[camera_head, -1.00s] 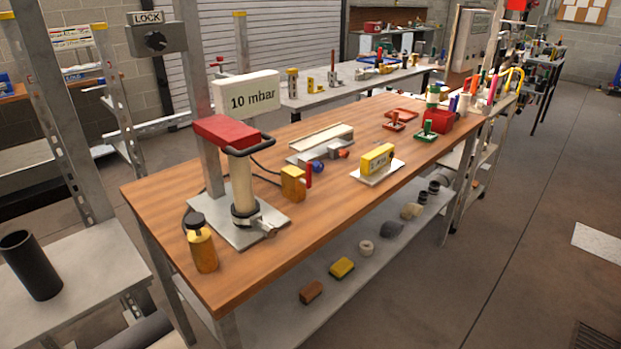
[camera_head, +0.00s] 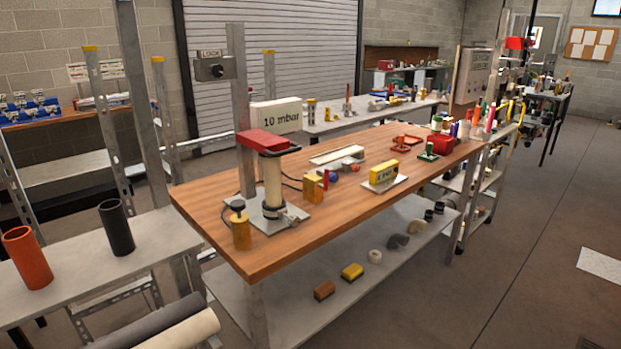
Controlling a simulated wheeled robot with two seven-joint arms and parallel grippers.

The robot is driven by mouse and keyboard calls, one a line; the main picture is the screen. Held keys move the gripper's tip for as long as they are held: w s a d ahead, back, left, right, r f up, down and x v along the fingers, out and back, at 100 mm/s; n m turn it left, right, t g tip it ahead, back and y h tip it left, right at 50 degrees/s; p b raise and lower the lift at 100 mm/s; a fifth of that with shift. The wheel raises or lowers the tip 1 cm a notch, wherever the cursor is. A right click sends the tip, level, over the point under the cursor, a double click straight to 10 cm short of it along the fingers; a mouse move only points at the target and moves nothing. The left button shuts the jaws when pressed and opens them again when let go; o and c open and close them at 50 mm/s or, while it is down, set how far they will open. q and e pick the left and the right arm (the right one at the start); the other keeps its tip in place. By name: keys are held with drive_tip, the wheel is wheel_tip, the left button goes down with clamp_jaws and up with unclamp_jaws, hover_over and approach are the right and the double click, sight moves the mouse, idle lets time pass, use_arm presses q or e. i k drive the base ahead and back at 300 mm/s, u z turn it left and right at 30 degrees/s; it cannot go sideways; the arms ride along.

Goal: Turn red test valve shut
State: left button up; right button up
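A brass valve block (camera_head: 313,189) with an upright red lever (camera_head: 326,180) stands on the wooden workbench (camera_head: 240,265). It looks like the red test valve, but it is small here and I cannot tell its exact setting. Just left of it is a test stand with a red top block (camera_head: 262,142), a cream column (camera_head: 273,180) and a white "10 mbar" sign (camera_head: 276,117). Neither of my grippers shows in the view.
A brass canister (camera_head: 240,232) stands near the bench's front left corner. A yellow display block (camera_head: 383,172) sits right of the valve. A lower shelf (camera_head: 290,320) holds several small items. An orange pipe (camera_head: 27,258) and a black pipe (camera_head: 116,228) stand at left. The right floor is mostly clear.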

sight(325, 186)
drive_tip(key=u, duration=0.65)
drive_tip(key=i, duration=1.2)
drive_tip(key=z, duration=0.25)
